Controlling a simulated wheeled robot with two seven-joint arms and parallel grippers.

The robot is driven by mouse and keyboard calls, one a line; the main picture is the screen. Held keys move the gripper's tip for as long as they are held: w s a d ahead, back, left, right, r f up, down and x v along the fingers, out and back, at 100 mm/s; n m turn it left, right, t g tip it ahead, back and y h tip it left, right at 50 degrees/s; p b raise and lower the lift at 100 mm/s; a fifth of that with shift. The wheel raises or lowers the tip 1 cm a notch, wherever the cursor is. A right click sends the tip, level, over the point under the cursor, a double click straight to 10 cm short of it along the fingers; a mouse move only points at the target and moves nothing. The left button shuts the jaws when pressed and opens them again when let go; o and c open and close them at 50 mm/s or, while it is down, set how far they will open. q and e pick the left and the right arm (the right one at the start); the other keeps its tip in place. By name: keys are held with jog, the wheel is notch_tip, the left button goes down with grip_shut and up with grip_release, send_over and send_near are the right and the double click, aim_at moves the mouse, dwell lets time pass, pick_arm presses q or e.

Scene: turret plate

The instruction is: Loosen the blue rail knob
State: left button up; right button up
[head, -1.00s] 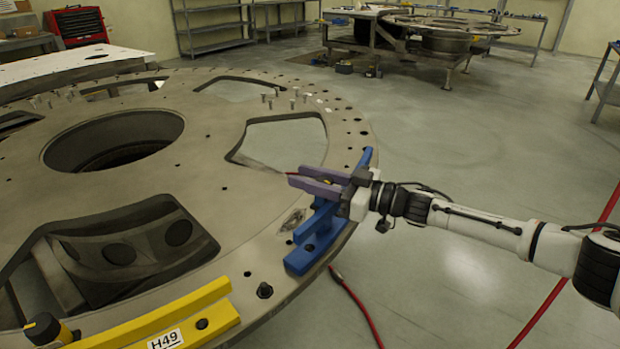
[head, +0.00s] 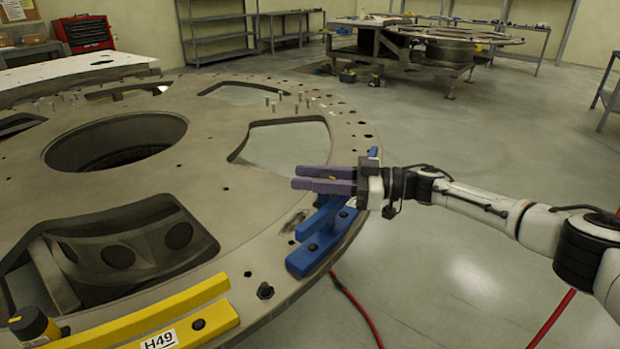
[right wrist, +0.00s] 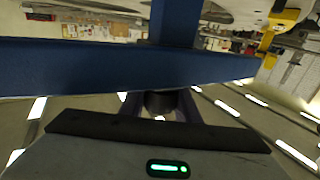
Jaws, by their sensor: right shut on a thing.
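The blue rail (head: 322,245) lies on the rim of the big round metal plate at its right side. It also crosses the right wrist view as a blue bar (right wrist: 100,66). My right gripper (head: 324,181) reaches in from the right above the rail, its two purple-grey fingers pointing left. It is shut on the rail knob. The dark round knob (right wrist: 160,103) shows between the fingers in the right wrist view. In the head view the fingers hide most of it. My left gripper is not in view.
The turret plate (head: 215,205) has large cut-outs and several upright bolts. A yellow rail (head: 135,325) marked H49 with its own black and yellow knob (head: 35,325) lies at the front left. A red hose (head: 355,305) runs on the floor right of the plate.

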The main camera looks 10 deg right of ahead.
aim_at(341, 198)
jog(key=shift+s+a, duration=0.1)
jog(key=shift+a, duration=0.1)
jog(key=o, duration=1)
jog(key=shift+o, duration=0.2)
jog(key=shift+d, duration=0.1)
jog(key=b+v, duration=0.1)
jog(key=v, duration=0.9)
